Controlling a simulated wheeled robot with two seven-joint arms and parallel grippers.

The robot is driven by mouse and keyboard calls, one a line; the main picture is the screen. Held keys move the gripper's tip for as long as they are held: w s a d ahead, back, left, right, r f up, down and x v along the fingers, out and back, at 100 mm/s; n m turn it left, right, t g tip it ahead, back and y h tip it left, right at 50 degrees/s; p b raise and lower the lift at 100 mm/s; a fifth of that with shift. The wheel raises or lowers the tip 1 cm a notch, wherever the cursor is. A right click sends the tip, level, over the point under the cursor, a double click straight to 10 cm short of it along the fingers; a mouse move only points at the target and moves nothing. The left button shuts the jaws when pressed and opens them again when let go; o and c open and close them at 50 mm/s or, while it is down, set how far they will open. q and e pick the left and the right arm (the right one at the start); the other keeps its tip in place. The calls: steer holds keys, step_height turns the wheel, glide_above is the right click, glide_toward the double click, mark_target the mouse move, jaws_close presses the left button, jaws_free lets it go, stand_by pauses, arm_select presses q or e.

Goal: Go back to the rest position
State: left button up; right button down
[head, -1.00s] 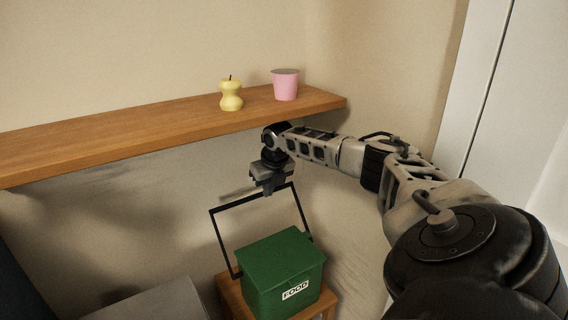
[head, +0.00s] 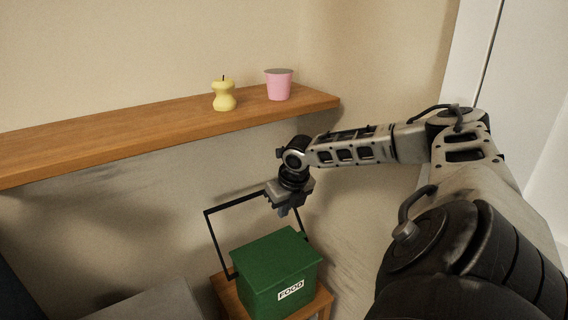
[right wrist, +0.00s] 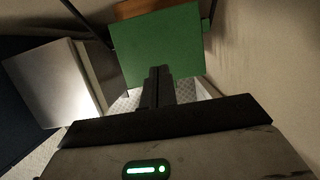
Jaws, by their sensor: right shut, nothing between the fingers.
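My right gripper (head: 284,211) hangs pointing down above and behind the green food box, in front of the wall and below the shelf's right end. In the right wrist view its fingers (right wrist: 158,72) are together with nothing between them. The green box (head: 277,272), with a white FOOD label, stands on a small wooden stool (head: 318,303). Its black handle (head: 212,240) stands upright, and the gripper overlaps the handle's top right corner in the head view. I cannot tell whether they touch. The box also shows in the right wrist view (right wrist: 158,45). My left gripper is out of view.
A wooden wall shelf (head: 130,138) carries a yellow apple-core-shaped object (head: 224,97) and a pink cup (head: 279,86) with a grey lid. A grey box-like surface (head: 150,302) is at the lower left. A white panel (head: 480,60) stands at the right.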

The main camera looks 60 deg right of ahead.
stand_by(0.4)
steer(key=a+f+m+y, duration=0.2)
steer(key=a+f, duration=0.3)
steer(key=a, duration=0.5)
steer(key=s+a+f+m+t+y, duration=0.1)
steer(key=a+f+m, duration=0.2)
steer(key=a, duration=0.7)
steer(key=s+a+f+m+y, duration=0.1)
steer(key=a+f+m+y, duration=0.1)
steer(key=a+f, duration=0.4)
steer(key=shift+s+a+f+m+t+y, duration=0.15)
steer(key=shift+a+m, duration=0.1)
steer(key=shift+a, duration=0.6)
steer(key=shift+w+a+f+m+t+y, duration=0.1)
steer(key=shift+a+m, duration=0.2)
steer(key=shift+a, duration=0.6)
steer(key=shift+s+a+f+m+t+y, duration=0.15)
steer(key=shift+a+m, duration=0.1)
steer(key=shift+a, duration=0.6)
steer(key=s+a+r+m+t, duration=0.2)
steer(key=s+a+m, duration=0.1)
steer(key=m, duration=0.7)
steer(key=s+a+r+m+t, duration=0.2)
steer(key=a+m, duration=0.4)
steer(key=m, duration=0.4)
steer(key=shift+s+a+r+m+t+h, duration=0.2)
steer(key=shift+s+r+m+t+h, duration=0.15)
steer(key=shift+s+t, duration=0.55)
steer(key=shift+s+f, duration=0.1)
steer(key=shift+s, duration=0.05)
